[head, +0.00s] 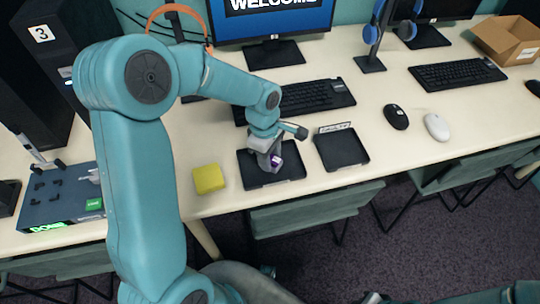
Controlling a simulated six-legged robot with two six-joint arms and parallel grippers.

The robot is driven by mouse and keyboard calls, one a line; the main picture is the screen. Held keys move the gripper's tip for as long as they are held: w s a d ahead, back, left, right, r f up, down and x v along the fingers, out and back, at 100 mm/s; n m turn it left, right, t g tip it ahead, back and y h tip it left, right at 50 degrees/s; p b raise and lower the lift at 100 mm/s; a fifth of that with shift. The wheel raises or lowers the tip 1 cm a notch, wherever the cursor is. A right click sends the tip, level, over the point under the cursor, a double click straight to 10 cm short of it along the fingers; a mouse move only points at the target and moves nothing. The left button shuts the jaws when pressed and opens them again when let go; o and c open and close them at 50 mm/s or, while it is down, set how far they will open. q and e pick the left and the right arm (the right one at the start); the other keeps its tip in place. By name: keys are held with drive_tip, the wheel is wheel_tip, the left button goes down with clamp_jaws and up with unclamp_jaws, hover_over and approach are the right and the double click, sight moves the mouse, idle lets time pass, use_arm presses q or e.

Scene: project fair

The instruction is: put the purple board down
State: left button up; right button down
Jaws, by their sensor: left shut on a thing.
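My left gripper (271,163) reaches down over a black tray (290,170) near the front edge of the desk. It is shut on the purple board (276,160), of which only a small purple patch shows between the fingers. The board is low over the tray; I cannot tell whether it touches the tray floor. The rest of the board is hidden by the gripper. My right gripper is not in view.
A second black tray (342,149) with a label stands just to the right. Keyboards (318,97) and a monitor (270,22) are behind. A black mouse (396,117) and a white mouse (437,127) are at right.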

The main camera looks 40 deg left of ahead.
use_arm(q)
drive_tip(key=shift+f, duration=0.2)
drive_tip(key=o, duration=1)
drive_tip(key=shift+o, duration=0.2)
drive_tip(key=shift+r, duration=0.1)
drive_tip(key=shift+r, duration=0.15)
wheel_tip(320, 180, up, 12)
drive_tip(key=a+p, duration=0.1)
drive_tip(key=shift+a+p, duration=0.2)
drive_tip(key=shift+p, duration=0.2)
drive_tip(key=shift+s, duration=0.15)
